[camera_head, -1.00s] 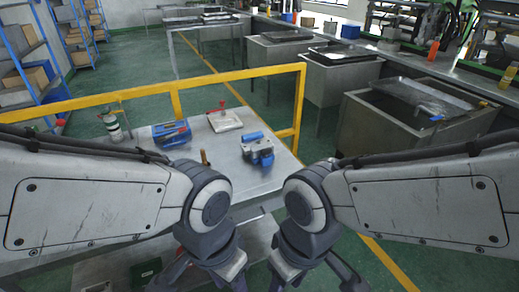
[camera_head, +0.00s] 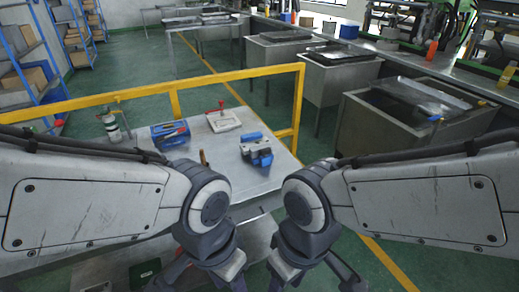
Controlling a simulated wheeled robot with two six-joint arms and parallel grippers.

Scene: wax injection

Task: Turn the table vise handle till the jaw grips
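The table vise (camera_head: 257,153), a grey and blue block-shaped tool, sits on the metal table (camera_head: 228,172) near its right side. Its handle is too small to make out, and I cannot tell the gap between its jaws. My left gripper (camera_head: 195,284) hangs at the bottom of the view, below and left of the vise, with its fingers spread. My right gripper (camera_head: 312,284) hangs at the bottom, below and right of the vise, with its fingers spread. Both are apart from the vise, and their fingertips run close to the picture's lower edge.
A blue box (camera_head: 170,134), a white plate with a red-topped lever (camera_head: 223,120) and a small upright tool (camera_head: 204,158) stand on the table. A yellow rail (camera_head: 222,78) runs behind. Steel tanks (camera_head: 390,130) stand right.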

